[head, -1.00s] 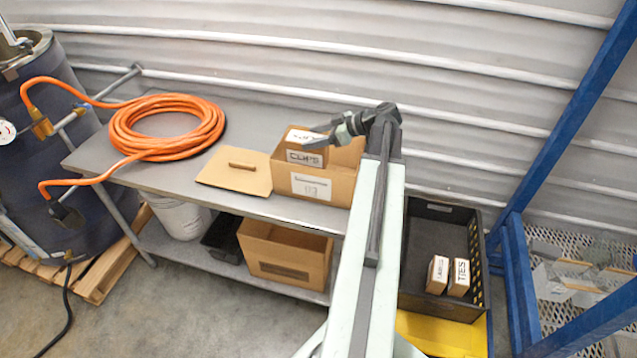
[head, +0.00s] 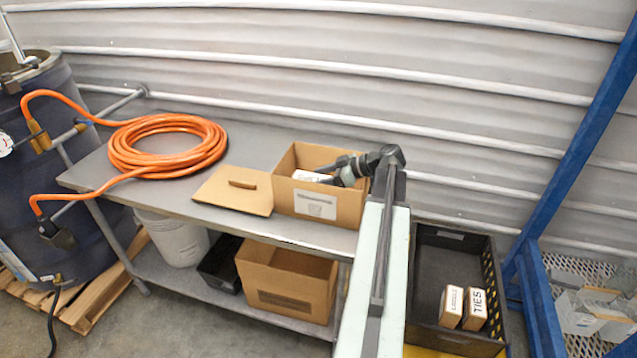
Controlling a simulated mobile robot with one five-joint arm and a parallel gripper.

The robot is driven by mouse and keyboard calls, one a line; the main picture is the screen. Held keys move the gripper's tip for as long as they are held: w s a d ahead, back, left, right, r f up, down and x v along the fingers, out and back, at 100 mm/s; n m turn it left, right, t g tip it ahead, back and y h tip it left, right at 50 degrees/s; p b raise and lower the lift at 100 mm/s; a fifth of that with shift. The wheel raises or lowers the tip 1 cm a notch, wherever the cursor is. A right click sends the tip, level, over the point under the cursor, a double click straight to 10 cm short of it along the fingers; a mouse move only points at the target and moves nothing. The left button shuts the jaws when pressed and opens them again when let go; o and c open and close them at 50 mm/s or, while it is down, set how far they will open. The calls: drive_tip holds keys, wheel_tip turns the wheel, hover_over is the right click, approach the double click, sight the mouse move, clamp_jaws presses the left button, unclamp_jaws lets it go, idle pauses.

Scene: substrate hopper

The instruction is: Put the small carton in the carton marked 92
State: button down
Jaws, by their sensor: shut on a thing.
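An open brown carton (head: 288,208) stands upright on the grey bench, with a white label on its front whose marking is too small to read. A small carton (head: 309,176) with a white top sits low inside it, mostly hidden by the front wall. My gripper (head: 334,178) reaches into the open carton from the right and is shut on the small carton. The fingertips are partly hidden by the wall and the small carton.
A brown lid (head: 233,193) lies left of the carton, and an orange hose coil (head: 165,148) further left. Another open carton (head: 280,275) is on the lower shelf. A black crate (head: 450,265) at the right holds two small cartons, LABELS (head: 451,307) and TIES (head: 475,310).

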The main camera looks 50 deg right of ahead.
drive_tip(key=c, duration=0.8)
unclamp_jaws()
drive_tip(key=shift+f, duration=0.15)
drive_tip(key=o, duration=0.4)
drive_tip(key=shift+r, duration=0.25)
drive_tip(key=p+v, duration=0.5)
drive_tip(key=v, duration=0.7)
drive_tip(key=shift+p, duration=0.4)
